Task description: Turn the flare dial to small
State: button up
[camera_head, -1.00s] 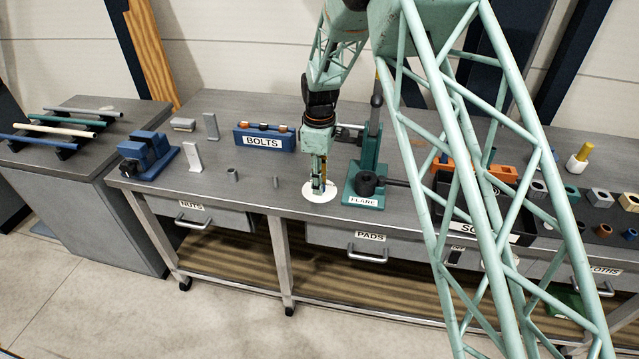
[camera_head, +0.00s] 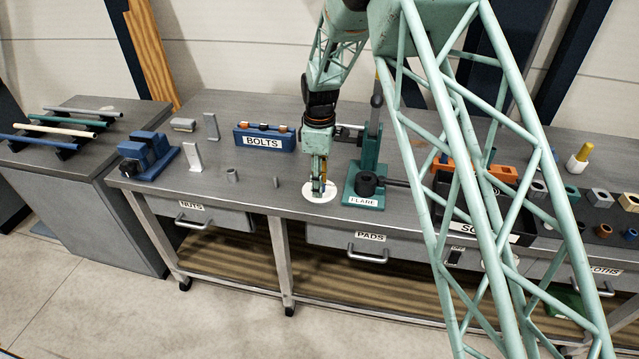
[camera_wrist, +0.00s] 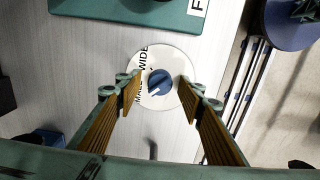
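The flare dial is a white disc (camera_head: 312,194) on the bench top, left of the green flare press (camera_head: 363,187). In the wrist view the disc (camera_wrist: 176,65) carries a dark blue knob (camera_wrist: 160,83) with a white pointer mark. The word WIDE and another partly hidden word are printed on its left side. My gripper (camera_wrist: 160,90) is open, with its two wood-toned fingers on either side of the knob and apart from it. In the head view my gripper (camera_head: 319,190) points straight down over the disc. The pointer's exact setting is hard to read.
A blue BOLTS rack (camera_head: 265,138) stands behind to the left, and a blue vise (camera_head: 148,155) is further left. A small grey nut (camera_head: 232,175) and a short pin (camera_head: 275,182) stand left of the dial. A dark tray (camera_head: 470,205) is to the right.

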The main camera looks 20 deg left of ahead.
jog(key=shift+r, duration=0.15)
notch_tip(320, 180, up, 12)
dwell(0.8)
dwell(0.5)
